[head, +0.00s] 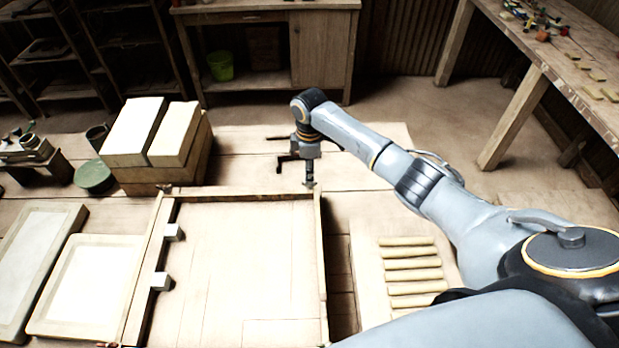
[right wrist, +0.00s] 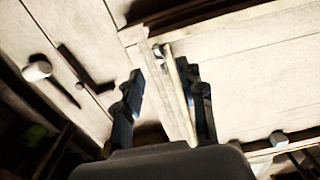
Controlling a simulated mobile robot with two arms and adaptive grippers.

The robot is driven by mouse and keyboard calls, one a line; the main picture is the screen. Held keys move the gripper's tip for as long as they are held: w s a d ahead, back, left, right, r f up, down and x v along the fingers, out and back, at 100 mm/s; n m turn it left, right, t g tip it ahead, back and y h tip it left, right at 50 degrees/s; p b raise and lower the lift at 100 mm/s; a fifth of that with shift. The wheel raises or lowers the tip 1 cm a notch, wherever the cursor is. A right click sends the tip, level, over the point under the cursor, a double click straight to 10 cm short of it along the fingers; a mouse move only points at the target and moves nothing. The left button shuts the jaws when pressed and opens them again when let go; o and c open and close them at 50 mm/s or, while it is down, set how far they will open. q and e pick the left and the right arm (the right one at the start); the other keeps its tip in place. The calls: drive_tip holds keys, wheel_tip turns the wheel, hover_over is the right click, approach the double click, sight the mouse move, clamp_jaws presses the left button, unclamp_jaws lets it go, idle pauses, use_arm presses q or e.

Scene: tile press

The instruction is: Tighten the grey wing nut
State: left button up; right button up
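The grey wing nut (right wrist: 158,54) shows in the right wrist view as a small grey piece at a corner of the wooden frame. In the head view a small grey piece (head: 309,185) shows at the frame's far right corner, just under my right gripper (head: 296,168). The right wrist view shows my right gripper (right wrist: 166,88) open, its two dark fingers apart on either side of the frame rail (right wrist: 178,100). The nut lies between and beyond the fingertips; I cannot tell whether they touch it. My left gripper is not in view.
Two pale blocks on a wooden base (head: 165,175) stand left of the gripper. Shallow trays (head: 85,285) lie left of the frame (head: 322,270). Several tan rods (head: 412,263) lie on a board at right.

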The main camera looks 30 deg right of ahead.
wheel_tip(320, 180, up, 8)
drive_tip(key=shift+f, duration=0.2)
idle(0.5)
